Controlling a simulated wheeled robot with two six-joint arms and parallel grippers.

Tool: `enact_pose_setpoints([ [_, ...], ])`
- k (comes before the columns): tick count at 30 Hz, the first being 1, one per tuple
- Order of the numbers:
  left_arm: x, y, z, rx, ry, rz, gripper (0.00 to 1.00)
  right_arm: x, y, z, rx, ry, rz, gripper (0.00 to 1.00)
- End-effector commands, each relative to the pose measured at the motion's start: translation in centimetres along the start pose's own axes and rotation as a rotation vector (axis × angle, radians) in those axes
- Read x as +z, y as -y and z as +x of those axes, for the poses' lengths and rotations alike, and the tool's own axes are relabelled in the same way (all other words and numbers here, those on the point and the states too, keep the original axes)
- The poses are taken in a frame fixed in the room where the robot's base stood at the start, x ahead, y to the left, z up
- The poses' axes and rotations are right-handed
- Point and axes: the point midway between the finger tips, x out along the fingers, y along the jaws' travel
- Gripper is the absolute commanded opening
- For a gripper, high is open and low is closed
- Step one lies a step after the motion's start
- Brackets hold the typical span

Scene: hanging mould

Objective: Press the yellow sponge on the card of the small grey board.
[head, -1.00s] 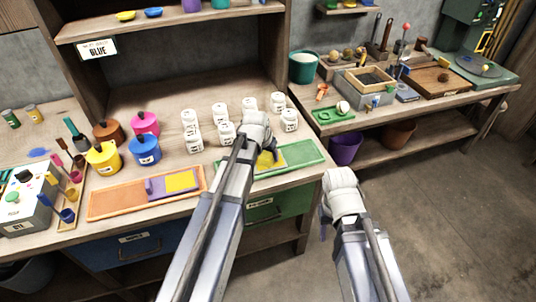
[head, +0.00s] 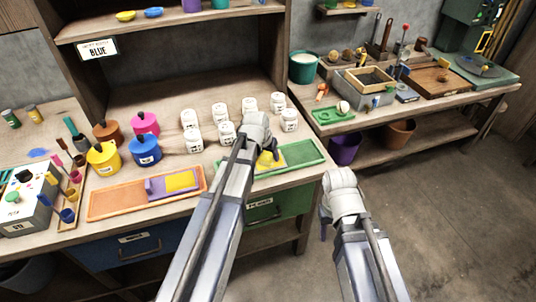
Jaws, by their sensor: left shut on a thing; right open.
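My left gripper (head: 268,158) is over the green tray (head: 305,153) on the main bench. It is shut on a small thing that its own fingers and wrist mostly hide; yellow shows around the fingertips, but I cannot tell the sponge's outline. A purple-and-yellow piece (head: 181,181) lies on the orange tray (head: 110,204).
Several white jars (head: 220,112) stand close behind my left gripper. A blue pot (head: 145,151) and a yellow pot (head: 103,158) stand further left, near a grey box (head: 18,208). The right bench holds a grey sand box (head: 367,86) and tools. The floor between is clear.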

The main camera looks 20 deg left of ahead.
Motion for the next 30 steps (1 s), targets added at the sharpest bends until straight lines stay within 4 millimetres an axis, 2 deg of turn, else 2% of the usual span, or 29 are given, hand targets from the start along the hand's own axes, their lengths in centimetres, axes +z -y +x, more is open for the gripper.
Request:
enact_pose_setpoints([
  [24, -2.3, 0.0, -5.7, 0.0, 0.0, 0.0, 0.17, 0.4, -0.6, -6.1, 0.0, 0.0, 0.0, 0.5],
  [30, -2.7, 0.0, -6.5, 0.0, 0.0, 0.0, 0.17, 0.4, -0.7, -7.0, 0.0, 0.0, 0.0, 0.5],
])
